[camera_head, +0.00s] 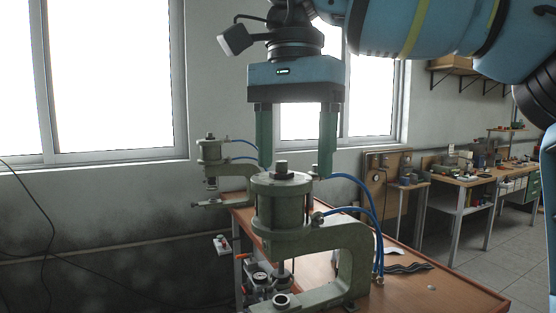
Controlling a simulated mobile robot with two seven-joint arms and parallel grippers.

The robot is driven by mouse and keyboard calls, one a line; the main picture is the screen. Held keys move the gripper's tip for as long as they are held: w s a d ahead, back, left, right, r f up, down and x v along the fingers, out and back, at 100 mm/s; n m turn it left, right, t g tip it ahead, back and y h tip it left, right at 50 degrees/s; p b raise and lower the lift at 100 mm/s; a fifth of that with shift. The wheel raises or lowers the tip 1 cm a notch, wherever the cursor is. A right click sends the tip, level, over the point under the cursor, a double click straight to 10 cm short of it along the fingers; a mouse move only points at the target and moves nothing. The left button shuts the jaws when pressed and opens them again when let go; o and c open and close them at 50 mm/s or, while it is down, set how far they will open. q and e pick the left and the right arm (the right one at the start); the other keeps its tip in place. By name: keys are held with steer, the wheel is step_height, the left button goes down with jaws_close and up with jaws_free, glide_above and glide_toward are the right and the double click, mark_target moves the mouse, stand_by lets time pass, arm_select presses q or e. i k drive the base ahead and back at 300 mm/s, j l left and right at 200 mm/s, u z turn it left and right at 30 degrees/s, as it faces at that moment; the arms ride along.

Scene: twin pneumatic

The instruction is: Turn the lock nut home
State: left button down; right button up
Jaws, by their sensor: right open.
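A green-grey pneumatic press (338,232) stands on the wooden bench, with an upright cylinder (282,206) at its head. A small dark nut-like piece (281,167) sits at the middle of the cylinder's top cap; I take it for the lock nut, but cannot tell how far it is turned down. My right gripper (294,172) points straight down at the cylinder top. Its two green fingers are wide apart, with nothing seen held between them. The nut piece shows between the fingers in the picture; no contact is visible. My left gripper is not in view.
Blue air hoses (371,205) curve down on the press's right. A second, similar press (210,165) stands behind on the left. A small block with a red knob (222,243) is at the bench's left. Dark strips (408,268) lie on the bench top (440,287), otherwise mostly clear at right.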

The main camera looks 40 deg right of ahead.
mark_target(290, 175)
steer(key=i+l, duration=0.75)
steer(key=l, duration=0.2)
